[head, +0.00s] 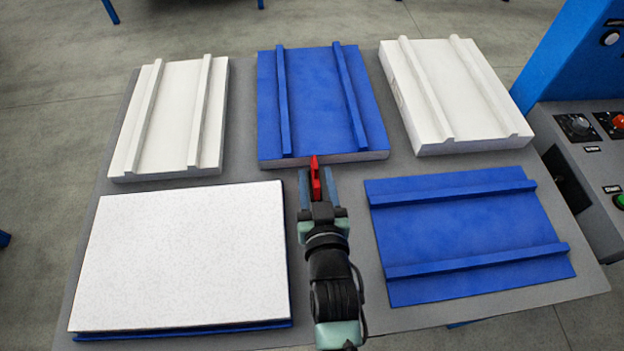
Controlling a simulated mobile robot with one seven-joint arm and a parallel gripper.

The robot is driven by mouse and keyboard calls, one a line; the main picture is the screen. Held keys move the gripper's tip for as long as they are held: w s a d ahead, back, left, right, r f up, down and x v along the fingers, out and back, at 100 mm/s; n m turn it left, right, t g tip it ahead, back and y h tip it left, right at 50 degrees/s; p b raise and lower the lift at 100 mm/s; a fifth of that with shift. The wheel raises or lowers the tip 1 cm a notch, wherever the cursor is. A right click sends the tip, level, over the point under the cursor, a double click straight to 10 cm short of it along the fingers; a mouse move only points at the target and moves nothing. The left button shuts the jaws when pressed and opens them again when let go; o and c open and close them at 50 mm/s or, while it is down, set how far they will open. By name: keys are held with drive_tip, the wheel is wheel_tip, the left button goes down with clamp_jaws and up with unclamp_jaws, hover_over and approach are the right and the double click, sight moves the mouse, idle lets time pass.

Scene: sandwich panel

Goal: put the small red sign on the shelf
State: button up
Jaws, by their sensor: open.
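My gripper (319,190) is in the middle of the head view, over the grey table in front of the back middle blue panel (322,95). Its jaws are open. A thin, pointed red piece (315,180) shows between the jaws, with its tip just at the front edge of that panel. I cannot tell whether it is the small red sign or part of my gripper. No other small red sign stands out, and no shelf is clearly in view.
White ribbed panels lie at the back left (180,110) and back right (450,90). A flat white panel on blue (185,255) lies front left, a blue ribbed panel (465,228) front right. A control box (585,150) stands right of the grey table (330,325).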

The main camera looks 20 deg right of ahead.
sight(315, 159)
drive_tip(key=shift+d+b+x, duration=0.2)
drive_tip(key=shift+b+x, duration=0.35)
drive_tip(key=shift+x, duration=3.6)
drive_tip(key=shift+s+f, duration=0.1)
drive_tip(key=shift+f, duration=0.05)
clamp_jaws()
